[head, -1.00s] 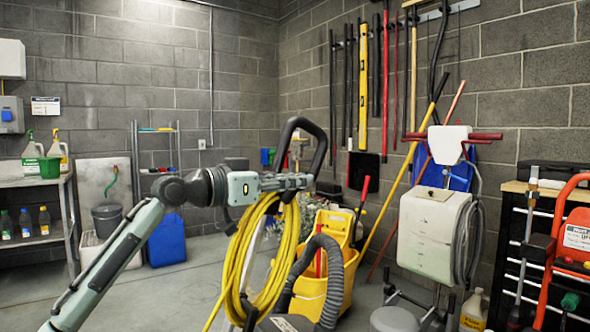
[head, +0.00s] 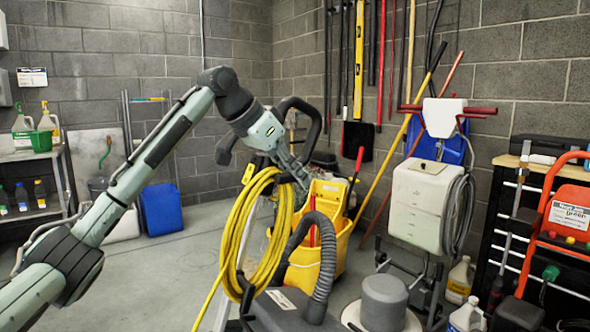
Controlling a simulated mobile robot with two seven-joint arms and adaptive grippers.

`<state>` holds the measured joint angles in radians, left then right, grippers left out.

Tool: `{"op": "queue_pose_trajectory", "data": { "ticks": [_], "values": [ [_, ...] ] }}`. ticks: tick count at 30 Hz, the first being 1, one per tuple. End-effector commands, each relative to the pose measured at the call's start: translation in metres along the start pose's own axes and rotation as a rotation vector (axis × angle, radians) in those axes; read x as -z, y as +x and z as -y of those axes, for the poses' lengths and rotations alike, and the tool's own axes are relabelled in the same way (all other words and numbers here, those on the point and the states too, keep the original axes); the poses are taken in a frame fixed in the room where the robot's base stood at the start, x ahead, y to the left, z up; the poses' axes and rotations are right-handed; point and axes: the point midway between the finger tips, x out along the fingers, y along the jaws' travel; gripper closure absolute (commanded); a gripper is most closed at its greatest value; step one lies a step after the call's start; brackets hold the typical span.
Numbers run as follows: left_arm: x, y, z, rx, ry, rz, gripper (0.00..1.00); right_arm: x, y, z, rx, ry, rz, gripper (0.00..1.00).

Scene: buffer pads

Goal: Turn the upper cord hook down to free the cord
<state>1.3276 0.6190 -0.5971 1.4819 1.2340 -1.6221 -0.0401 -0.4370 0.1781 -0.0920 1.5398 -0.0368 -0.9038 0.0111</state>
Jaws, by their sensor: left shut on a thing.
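The yellow cord (head: 238,235) hangs in a long coil on the handle post of a dark floor machine (head: 290,308). The machine's black loop handle (head: 312,120) rises above the coil. My left gripper (head: 297,174) reaches in from the upper left, tilted down to the right, at the top of the coil. It is shut at the upper cord hook, which is mostly hidden by the fingers and cord, so its exact angle cannot be told. The coil still hangs on the post. My right gripper is not in view.
A yellow mop bucket (head: 320,250) stands close behind the machine, with a grey ribbed hose (head: 297,250) in front. A white tank machine (head: 418,205) is to the right. A blue bin (head: 161,209) and shelf (head: 35,155) stand left. Floor at centre left is clear.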

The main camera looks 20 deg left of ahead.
Motion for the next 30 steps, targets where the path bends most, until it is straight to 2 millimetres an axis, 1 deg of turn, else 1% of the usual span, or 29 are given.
{"op": "queue_pose_trajectory", "data": {
  "ticks": [2, 18, 24, 30],
  "values": [
    [0.001, 0.002, -0.001, 0.0, 0.001, 0.072, 1.0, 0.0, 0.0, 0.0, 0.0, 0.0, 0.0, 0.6],
    [-0.014, 0.012, 0.0, 0.005, -0.002, 0.577, 1.0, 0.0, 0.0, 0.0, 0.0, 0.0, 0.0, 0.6],
    [-0.018, 0.014, 0.001, 0.006, -0.003, 0.706, 1.0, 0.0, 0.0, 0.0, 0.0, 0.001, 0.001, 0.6],
    [-0.022, 0.015, 0.0, 0.005, -0.002, 0.797, 1.0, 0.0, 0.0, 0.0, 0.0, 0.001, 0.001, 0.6]
  ]
}}
